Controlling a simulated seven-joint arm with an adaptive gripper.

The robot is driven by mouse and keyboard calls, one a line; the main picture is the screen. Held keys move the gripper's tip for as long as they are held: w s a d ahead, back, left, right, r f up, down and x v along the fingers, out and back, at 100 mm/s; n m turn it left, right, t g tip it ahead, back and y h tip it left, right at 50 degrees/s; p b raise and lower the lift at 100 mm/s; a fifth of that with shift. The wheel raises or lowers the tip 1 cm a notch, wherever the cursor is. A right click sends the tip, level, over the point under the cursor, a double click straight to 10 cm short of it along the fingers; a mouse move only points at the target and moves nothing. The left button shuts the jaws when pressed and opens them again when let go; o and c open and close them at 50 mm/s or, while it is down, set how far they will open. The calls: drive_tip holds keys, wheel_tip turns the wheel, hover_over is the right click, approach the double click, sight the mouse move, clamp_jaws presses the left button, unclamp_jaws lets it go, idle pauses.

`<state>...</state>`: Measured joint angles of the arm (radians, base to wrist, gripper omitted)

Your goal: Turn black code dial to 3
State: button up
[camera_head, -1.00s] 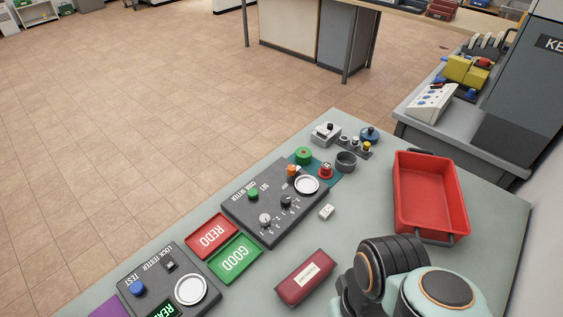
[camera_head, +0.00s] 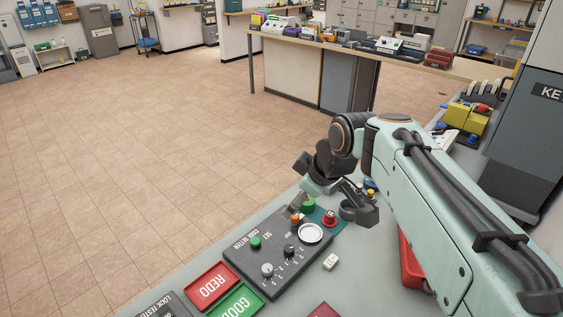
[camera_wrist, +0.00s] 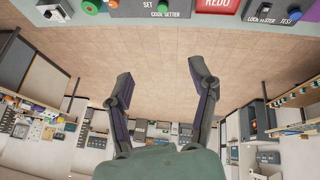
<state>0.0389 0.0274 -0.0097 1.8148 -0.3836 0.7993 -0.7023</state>
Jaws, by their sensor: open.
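The dark code setter box (camera_head: 278,252) lies on the table in the head view. Its black dial (camera_head: 291,251) is on top, near a grey-white dial (camera_head: 267,270), an orange knob, a green button and a round white plate. The black dial's exact setting is too small to read. My gripper (camera_wrist: 161,76) is open and empty in the wrist view, its two fingers spread well apart. It is beyond the box in the head view, raised and apart from the dial. The wrist view shows only the box's edge (camera_wrist: 150,14); the dials are out of that frame.
A red REDO tray (camera_head: 211,285) and a green GOOD tray (camera_head: 236,302) lie left of the box. A small white block (camera_head: 330,262) sits to its right. A red bin (camera_head: 409,262) is mostly hidden by my arm. Open floor lies beyond the table.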

drive_tip(key=w+f+n, duration=0.1)
drive_tip(key=w+f, duration=0.5)
drive_tip(key=w, duration=0.3)
drive_tip(key=g+y, duration=0.1)
drive_tip(key=g, duration=0.1)
hover_over(289, 248)
drive_tip(key=d, duration=0.2)
wheel_tip(289, 248, down, 13)
drive_tip(key=shift+g, duration=0.6)
drive_tip(key=f, duration=0.4)
drive_tip(key=s+f, duration=0.1)
drive_tip(key=f, duration=0.1)
drive_tip(key=shift+s+d+f, duration=0.1)
drive_tip(key=shift+d+f, duration=0.1)
drive_tip(key=shift+f, duration=0.15)
drive_tip(key=x, duration=0.6)
drive_tip(key=shift+r, duration=0.1)
clamp_jaws()
